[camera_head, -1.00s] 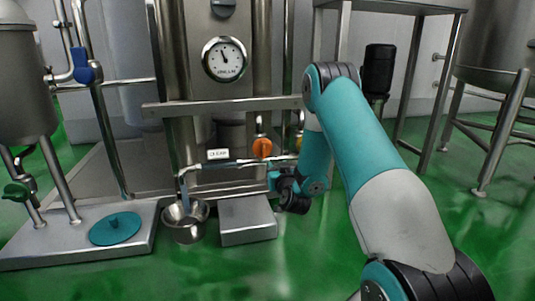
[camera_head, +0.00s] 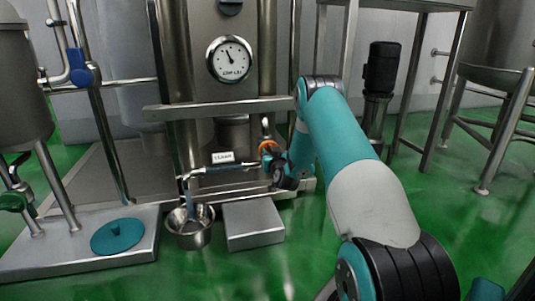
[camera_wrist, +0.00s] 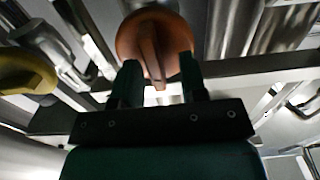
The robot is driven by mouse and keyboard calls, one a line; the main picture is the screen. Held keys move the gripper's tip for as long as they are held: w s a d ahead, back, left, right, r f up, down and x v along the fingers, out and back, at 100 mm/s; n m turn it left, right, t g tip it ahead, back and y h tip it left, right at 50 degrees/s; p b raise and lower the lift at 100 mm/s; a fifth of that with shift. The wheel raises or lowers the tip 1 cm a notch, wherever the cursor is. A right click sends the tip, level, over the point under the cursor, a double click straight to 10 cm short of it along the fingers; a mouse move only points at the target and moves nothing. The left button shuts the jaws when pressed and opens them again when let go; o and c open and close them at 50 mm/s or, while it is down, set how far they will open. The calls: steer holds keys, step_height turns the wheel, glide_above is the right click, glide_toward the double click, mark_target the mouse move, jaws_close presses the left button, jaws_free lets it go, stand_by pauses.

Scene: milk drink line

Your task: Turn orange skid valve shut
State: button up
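The orange skid valve (camera_head: 267,146) shows as a round orange knob at the front of the steel skid in the head view, partly covered by my arm's end. In the wrist view the orange knob (camera_wrist: 128,42) fills the upper middle, with a raised grip bar pointing down towards my gripper (camera_wrist: 163,68). My gripper's two dark fingers are apart, one on each side of the bar. A gap shows at least on the right side; whether a finger touches the knob cannot be told. In the head view my gripper (camera_head: 272,160) is mostly hidden behind my wrist.
A yellow knob (camera_wrist: 27,75) is at the left of the wrist view. A round gauge (camera_head: 230,59) sits above the skid's horizontal rail (camera_head: 215,109). A steel pail (camera_head: 190,232) and a steel box (camera_head: 252,225) stand below. Green floor is clear at front.

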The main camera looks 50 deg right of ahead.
steer(key=shift+s+d, duration=0.1)
steer(key=shift+d, duration=0.15)
jaws_close()
steer(key=shift+s+m+p, duration=0.1)
steer(key=shift+m+p, duration=0.2)
steer(key=shift+m, duration=0.1)
steer(key=shift+s+d+f+m+p, duration=0.15)
steer(key=shift+m+p, duration=1.6)
steer(key=shift+m, duration=1.1)
steer(key=shift+a+f+m+p, duration=0.1)
steer(key=shift+m+p, duration=1.7)
steer(key=shift+m, duration=1.1)
steer(key=shift+s+d+f+m+p, duration=0.15)
steer(key=shift+m+p, duration=1.6)
steer(key=shift+m, duration=1.1)
steer(key=shift+w, duration=0.15)
jaws_free()
